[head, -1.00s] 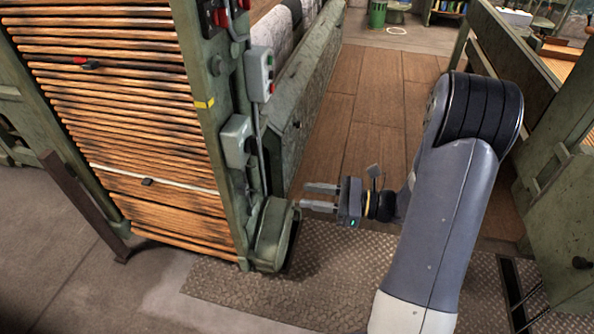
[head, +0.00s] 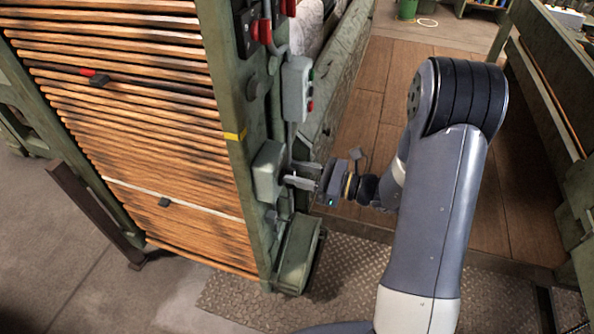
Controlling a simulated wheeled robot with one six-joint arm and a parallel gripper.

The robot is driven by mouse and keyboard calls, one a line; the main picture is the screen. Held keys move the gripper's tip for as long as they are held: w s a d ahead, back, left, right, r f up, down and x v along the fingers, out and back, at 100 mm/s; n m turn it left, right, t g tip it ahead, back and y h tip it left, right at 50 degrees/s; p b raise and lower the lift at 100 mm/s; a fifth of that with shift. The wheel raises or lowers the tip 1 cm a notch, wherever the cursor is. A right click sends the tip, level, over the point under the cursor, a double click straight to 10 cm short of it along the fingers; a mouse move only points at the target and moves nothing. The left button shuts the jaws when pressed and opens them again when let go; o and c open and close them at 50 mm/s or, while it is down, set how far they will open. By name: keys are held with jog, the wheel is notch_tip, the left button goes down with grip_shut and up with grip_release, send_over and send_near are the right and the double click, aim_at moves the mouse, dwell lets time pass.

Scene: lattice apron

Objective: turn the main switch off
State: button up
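A dark box with red handles (head: 265,30) sits at the top of the green machine post; I cannot tell for sure that it is the main switch. Below it hangs a grey button box (head: 296,88) with green and red buttons. A plain grey-green box (head: 267,170) is mounted lower on the post. My gripper (head: 294,174) points left, with its fingertips beside the lower box. Its fingers are apart and nothing shows between them. I cannot tell whether the tips touch the box.
Wooden slats (head: 130,120) fill the machine frame at the left, with a yellow mark (head: 235,134) on its post. A green foot housing (head: 298,255) stands below my gripper. Wooden boards (head: 352,110) lie clear behind it. Another green frame (head: 545,100) stands at the right.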

jog(key=shift+w+a, duration=0.1)
jog(key=shift+a, duration=0.2)
jog(key=shift+c, duration=0.2)
grip_shut()
